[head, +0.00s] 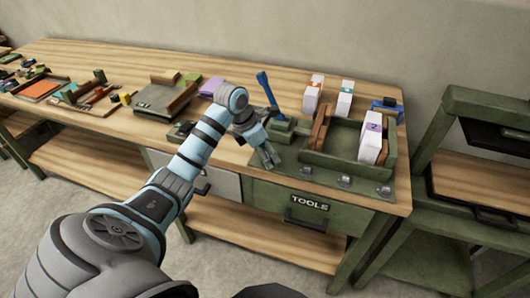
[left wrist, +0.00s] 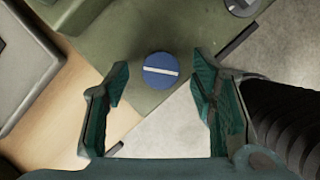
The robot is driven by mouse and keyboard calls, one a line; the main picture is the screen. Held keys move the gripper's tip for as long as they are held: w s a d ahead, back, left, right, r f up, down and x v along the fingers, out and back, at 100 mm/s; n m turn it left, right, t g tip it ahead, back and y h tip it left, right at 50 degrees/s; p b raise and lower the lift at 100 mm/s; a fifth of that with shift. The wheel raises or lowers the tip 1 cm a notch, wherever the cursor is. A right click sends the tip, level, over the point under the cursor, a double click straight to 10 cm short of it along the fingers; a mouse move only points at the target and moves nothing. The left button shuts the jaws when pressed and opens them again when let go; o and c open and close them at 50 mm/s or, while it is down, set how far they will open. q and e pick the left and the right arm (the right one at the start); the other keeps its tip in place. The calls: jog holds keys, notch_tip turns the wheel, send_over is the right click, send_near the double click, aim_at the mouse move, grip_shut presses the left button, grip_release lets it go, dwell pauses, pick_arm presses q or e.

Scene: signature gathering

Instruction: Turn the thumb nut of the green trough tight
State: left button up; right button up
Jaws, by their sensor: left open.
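The green trough (head: 346,167) stands on a green base plate at the right end of the bench. The thumb nut (left wrist: 161,70) is a round blue disc with a white line across it, on a green surface in the left wrist view. I cannot make it out in the head view, where my gripper covers that area. My left gripper (head: 269,157) is at the left front of the trough, pointing down. In the left wrist view its jaws (left wrist: 159,82) are open, one on each side of the nut, with visible gaps. My right gripper is out of view.
White cartons (head: 372,144) stand in and behind the trough. A blue-handled lever (head: 266,90) rises on a green block behind my gripper. A drawer marked TOOLS (head: 310,203) is below. A green frame stand (head: 485,150) is at the right.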

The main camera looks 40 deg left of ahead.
pick_arm(q)
jog(key=shift+c, duration=1.1)
jog(key=c, duration=0.9)
jog(key=shift+m, duration=0.5)
jog(key=m, duration=0.1)
jog(key=m+h+b, duration=0.1)
jog(key=shift+w+a+m+g, duration=0.1)
jog(key=shift+w+m+g, duration=0.05)
jog(key=shift+m+g, duration=0.15)
jog(key=shift+w+m+g+h+b, duration=0.1)
jog(key=shift+m+g+h+b, duration=0.5)
jog(key=shift+m, duration=1.3)
jog(key=shift+a, duration=0.1)
